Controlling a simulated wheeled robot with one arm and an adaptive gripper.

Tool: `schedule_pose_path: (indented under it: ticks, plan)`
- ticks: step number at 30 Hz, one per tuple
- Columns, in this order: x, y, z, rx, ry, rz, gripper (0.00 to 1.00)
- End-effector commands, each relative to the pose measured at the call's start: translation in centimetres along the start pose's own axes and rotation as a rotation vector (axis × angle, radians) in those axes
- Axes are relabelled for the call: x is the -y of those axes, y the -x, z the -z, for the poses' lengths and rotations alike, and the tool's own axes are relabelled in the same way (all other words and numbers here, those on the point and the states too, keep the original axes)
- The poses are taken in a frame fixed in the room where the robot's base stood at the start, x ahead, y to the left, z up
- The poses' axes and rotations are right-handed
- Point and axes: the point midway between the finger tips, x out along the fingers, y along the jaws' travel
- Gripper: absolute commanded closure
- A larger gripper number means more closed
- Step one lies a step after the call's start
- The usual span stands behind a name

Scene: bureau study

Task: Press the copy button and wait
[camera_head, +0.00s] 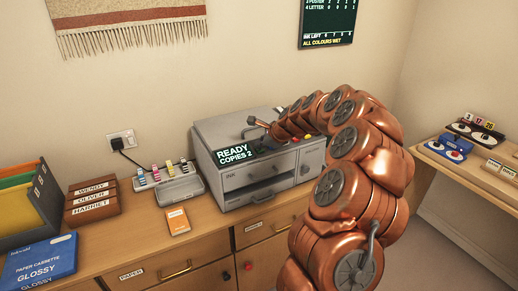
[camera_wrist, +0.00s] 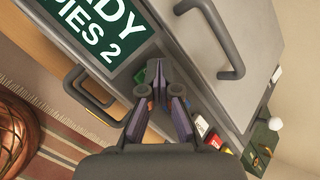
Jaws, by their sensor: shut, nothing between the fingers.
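The copier (camera_head: 232,178) is a grey box on the wooden cabinet, with a lit display (camera_head: 236,152) reading "READY COPIES 2". I cannot tell which is the copy button or whether the fingertips touch anything. My arm hides part of the copier's top in the head view.
A tray with ink bottles (camera_head: 165,185), an orange booklet (camera_head: 178,221), wooden name boxes (camera_head: 92,203) and a blue paper cassette (camera_head: 40,260) stand left of the copier. A lid handle (camera_wrist: 215,40) juts out near my gripper. A side table (camera_head: 470,170) stands right.

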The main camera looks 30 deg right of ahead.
Motion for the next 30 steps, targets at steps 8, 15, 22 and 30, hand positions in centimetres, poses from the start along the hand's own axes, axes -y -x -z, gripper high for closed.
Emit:
schedule_pose_path:
  ticks: [8,15,22,30]
  plan:
    - [0.2,0.3,-0.2,-0.001,0.0,0.0,1.0]
    - [0.8,1.1,-0.8,-0.001,0.001,0.0,1.0]
    - [0.9,1.2,-0.8,-0.001,0.0,0.0,1.0]
    - [1.1,1.5,-1.1,-0.001,0.0,0.0,1.0]
